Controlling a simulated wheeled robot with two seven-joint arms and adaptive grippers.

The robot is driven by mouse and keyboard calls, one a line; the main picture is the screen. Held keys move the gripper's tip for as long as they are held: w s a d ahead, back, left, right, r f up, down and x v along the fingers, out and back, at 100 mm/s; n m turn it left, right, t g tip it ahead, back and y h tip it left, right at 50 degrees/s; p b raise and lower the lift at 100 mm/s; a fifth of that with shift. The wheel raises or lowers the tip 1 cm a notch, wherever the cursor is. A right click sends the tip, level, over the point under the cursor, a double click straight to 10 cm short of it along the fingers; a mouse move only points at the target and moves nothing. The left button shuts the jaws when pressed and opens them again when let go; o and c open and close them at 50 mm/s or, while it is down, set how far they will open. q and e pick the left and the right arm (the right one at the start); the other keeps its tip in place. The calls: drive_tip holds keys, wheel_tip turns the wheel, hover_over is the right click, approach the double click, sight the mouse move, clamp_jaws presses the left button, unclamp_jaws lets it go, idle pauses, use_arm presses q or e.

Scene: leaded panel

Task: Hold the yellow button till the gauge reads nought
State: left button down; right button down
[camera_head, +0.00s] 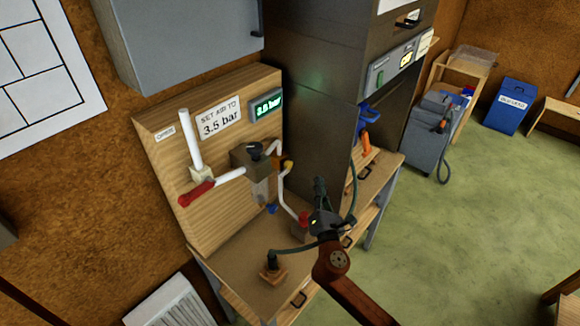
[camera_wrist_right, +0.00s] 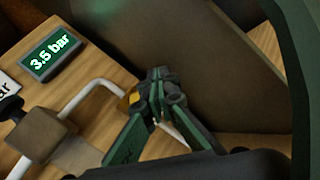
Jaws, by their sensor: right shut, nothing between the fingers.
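The yellow button (camera_head: 287,164) is a small orange-yellow round piece by the white pipe on the wooden panel. In the right wrist view an orange-yellow patch (camera_wrist_right: 131,98) shows beside my fingers, partly hidden by them. The gauge (camera_head: 266,104) is a green-lit display high on the panel; the right wrist view shows it reading 3.5 bar (camera_wrist_right: 52,53). My right gripper (camera_head: 319,182) is shut and empty, to the right of the button and apart from it in the head view; it also shows in the right wrist view (camera_wrist_right: 158,76). My left gripper is not in view.
A grey valve block (camera_head: 250,160), a white lever pipe with a red end (camera_head: 196,194) and a sign (camera_head: 220,117) reading 3.5 bar are on the panel. A dark-topped wooden block (camera_head: 273,273) stands on the bench. A tall dark cabinet (camera_head: 318,125) is close behind my right gripper.

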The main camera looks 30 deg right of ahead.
sight(288, 165)
drive_tip(key=w+a+b, duration=0.1)
drive_tip(key=w+a, duration=0.2)
drive_tip(key=w, duration=0.5)
drive_tip(key=shift+a, duration=0.2)
drive_tip(key=shift+w, duration=0.15)
idle(1.5)
drive_tip(key=shift+w+a, duration=0.15)
drive_tip(key=shift+w, duration=0.15)
drive_tip(key=shift+w+a, duration=0.25)
drive_tip(key=shift+w, duration=0.25)
idle(3.6)
drive_tip(key=shift+s+d+p, duration=0.2)
drive_tip(key=shift+s+p, duration=0.05)
drive_tip(key=shift+s, duration=0.2)
drive_tip(key=shift+s+d+p, duration=0.2)
drive_tip(key=shift+s+p, duration=0.05)
drive_tip(key=shift+s, duration=0.2)
drive_tip(key=shift+f, duration=0.1)
